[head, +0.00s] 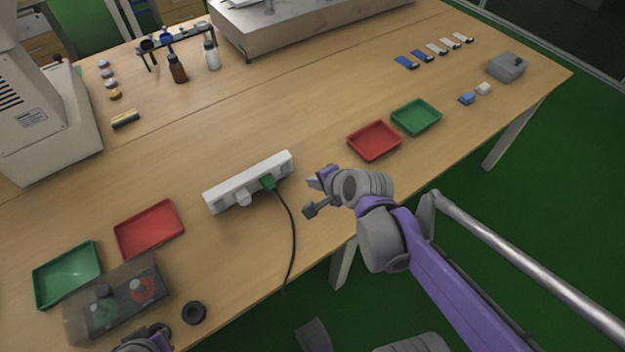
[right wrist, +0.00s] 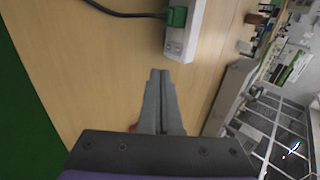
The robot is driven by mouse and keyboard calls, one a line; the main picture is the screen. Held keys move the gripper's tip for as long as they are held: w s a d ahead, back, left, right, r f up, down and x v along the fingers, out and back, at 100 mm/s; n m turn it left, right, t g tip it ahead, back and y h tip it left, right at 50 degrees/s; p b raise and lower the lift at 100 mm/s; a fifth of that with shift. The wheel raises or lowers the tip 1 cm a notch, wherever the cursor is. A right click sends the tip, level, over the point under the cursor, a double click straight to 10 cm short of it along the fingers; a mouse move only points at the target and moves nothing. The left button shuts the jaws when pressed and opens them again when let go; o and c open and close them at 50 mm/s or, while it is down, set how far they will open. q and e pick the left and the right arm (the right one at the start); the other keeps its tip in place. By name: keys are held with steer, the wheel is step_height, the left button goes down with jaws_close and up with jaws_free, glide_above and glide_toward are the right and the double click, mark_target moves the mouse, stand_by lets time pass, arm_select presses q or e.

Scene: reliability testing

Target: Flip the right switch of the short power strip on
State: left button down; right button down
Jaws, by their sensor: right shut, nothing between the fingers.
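The short power strip (head: 249,182) is white and lies on the wooden table, with a green plug (head: 268,182) and black cable in its near side. In the right wrist view the end of the strip (right wrist: 184,42) shows at the top, with the green plug (right wrist: 177,17) in it. The state of its switches is too small to tell. My right gripper (head: 311,196) is to the right of the strip, apart from it. In the right wrist view its fingers (right wrist: 160,76) are together and empty, just below the strip's end. My left gripper is mostly cut off at the bottom left; its fingers are hidden.
Red (head: 375,140) and green (head: 416,117) trays lie right of the strip. Another red tray (head: 149,229), a green tray (head: 67,274) and a button box (head: 118,300) stand at left. A black ring (head: 194,312) lies near the front edge. The black cable hangs over that edge.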

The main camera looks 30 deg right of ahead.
mark_target(286, 170)
arm_select(q)
steer(key=shift+f, duration=0.1)
arm_select(e)
steer(key=shift+s+d+f, duration=0.1)
steer(key=shift+s+f, duration=0.1)
steer(key=shift+f, duration=0.5)
steer(key=shift+w+f, duration=0.1)
